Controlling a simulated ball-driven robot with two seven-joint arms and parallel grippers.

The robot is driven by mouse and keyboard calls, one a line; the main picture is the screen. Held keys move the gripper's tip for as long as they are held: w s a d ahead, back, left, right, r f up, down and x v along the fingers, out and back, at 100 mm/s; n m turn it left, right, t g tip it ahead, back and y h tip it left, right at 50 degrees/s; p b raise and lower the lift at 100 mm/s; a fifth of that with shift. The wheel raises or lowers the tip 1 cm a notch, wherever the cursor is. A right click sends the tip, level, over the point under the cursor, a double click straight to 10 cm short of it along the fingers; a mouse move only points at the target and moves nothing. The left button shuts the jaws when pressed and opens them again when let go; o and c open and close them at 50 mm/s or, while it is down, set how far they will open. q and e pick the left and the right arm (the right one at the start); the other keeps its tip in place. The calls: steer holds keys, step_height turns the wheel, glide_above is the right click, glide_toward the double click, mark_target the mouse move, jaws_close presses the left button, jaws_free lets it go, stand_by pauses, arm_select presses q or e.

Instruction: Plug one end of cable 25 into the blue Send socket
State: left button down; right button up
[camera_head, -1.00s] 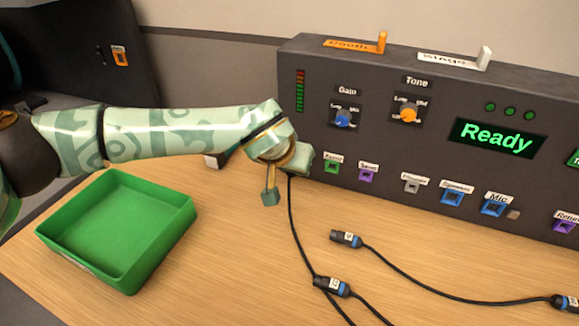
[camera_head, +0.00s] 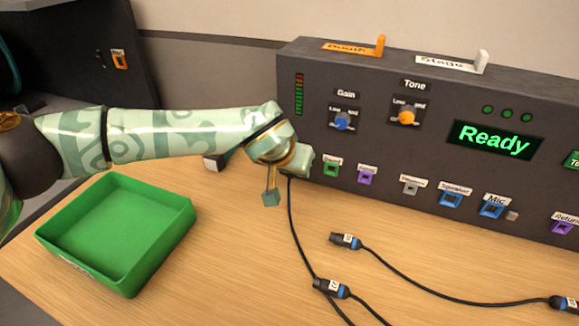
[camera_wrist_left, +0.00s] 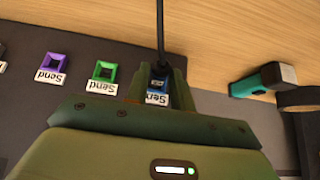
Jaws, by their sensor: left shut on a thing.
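My left gripper (camera_wrist_left: 157,88) is shut on a dark plug at the front of the panel. The plug's black cable (camera_wrist_left: 160,25) leaves from between the fingers, and the head view shows it (camera_head: 291,215) running down onto the table. A blue piece and a "Send" label (camera_wrist_left: 156,99) show between the fingers in the left wrist view. The gripper body (camera_head: 302,160) hides the blue Send socket in the head view. I cannot tell whether the plug is seated in it. The held plug's number is hidden. My right gripper is out of view.
The green Send socket (camera_wrist_left: 104,71) and purple Send socket (camera_wrist_left: 50,67) sit beside my gripper. Loose plugs (camera_head: 346,240), (camera_head: 332,287) and (camera_head: 565,302) lie on the table, their numbers too small to read. A green tray (camera_head: 117,278) stands at the left.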

arm_select(q)
steer(key=shift+w+r, duration=0.1)
steer(key=shift+r, duration=0.05)
steer(key=c, duration=1.4)
jaws_free()
steer(key=shift+o, duration=1.4)
steer(key=shift+w+d, duration=0.1)
steer(key=shift+d, duration=0.05)
